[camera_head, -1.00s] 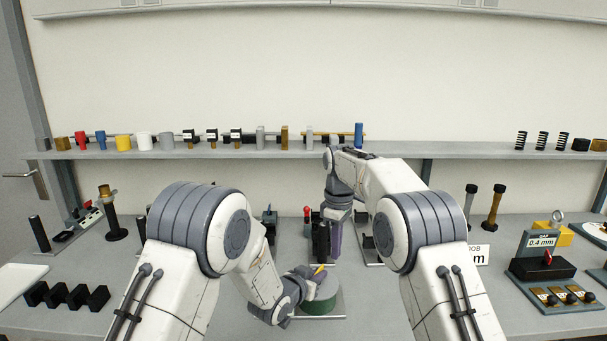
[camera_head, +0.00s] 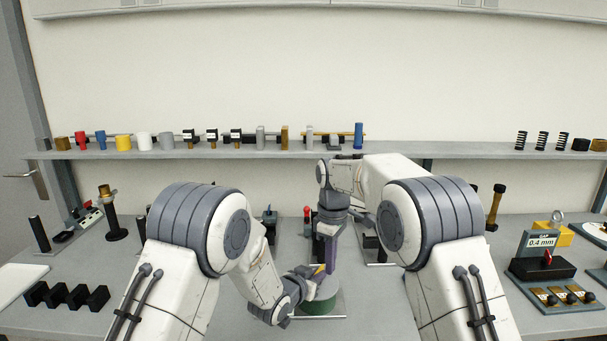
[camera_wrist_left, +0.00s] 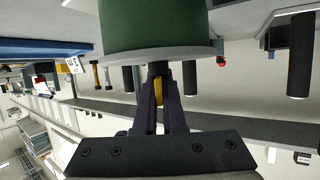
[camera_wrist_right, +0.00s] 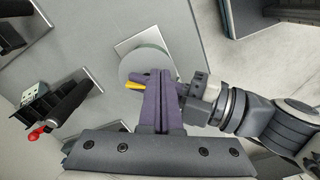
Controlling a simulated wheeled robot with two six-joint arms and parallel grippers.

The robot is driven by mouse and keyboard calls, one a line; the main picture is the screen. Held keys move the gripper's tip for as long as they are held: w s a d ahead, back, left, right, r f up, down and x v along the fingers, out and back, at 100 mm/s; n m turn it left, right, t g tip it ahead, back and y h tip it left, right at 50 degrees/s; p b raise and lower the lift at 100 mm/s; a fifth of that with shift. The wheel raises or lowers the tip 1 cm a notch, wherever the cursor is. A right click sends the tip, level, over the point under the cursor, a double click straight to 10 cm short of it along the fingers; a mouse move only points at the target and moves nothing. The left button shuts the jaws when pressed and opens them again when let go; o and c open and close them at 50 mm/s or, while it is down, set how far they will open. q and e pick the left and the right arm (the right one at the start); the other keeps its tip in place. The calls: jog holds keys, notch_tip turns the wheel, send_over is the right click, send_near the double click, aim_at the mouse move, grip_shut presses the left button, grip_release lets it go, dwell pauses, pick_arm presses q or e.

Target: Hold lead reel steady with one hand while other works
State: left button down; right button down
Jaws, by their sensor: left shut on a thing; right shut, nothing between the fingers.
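The lead reel, a green drum (camera_head: 320,306) with a grey disc on it, stands on a pale plate at the front centre of the bench. The left wrist view shows its green body (camera_wrist_left: 155,25) and grey flange (camera_wrist_left: 145,53). My left gripper (camera_wrist_left: 158,80) is shut on the dark post at the middle of the flange. A yellow piece (camera_wrist_right: 135,86) shows beside the fingers. My right gripper (camera_head: 331,262) is shut and empty, pointing down above the reel. In the right wrist view its closed fingers (camera_wrist_right: 158,80) overlap the reel's disc (camera_wrist_right: 142,64); whether they touch anything, I cannot tell.
Black stands with upright rods are behind the reel. A gauge block marked 0.4 mm (camera_head: 541,241) is at right. Black notched blocks (camera_head: 66,296) are at left. A shelf (camera_head: 270,152) with small parts runs along the wall.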

jog(key=shift+f, duration=2.1)
jog(key=shift+w+a, duration=0.35)
jog(key=shift+w, duration=0.15)
jog(key=shift+w+d, duration=0.2)
jog(key=shift+d, duration=0.05)
jog(key=shift+w+d, duration=0.25)
jog(key=shift+w, duration=0.05)
jog(key=shift+w+d, duration=0.25)
jog(key=shift+w, duration=0.5)
jog(key=shift+w, duration=0.1)
jog(key=shift+d, duration=0.1)
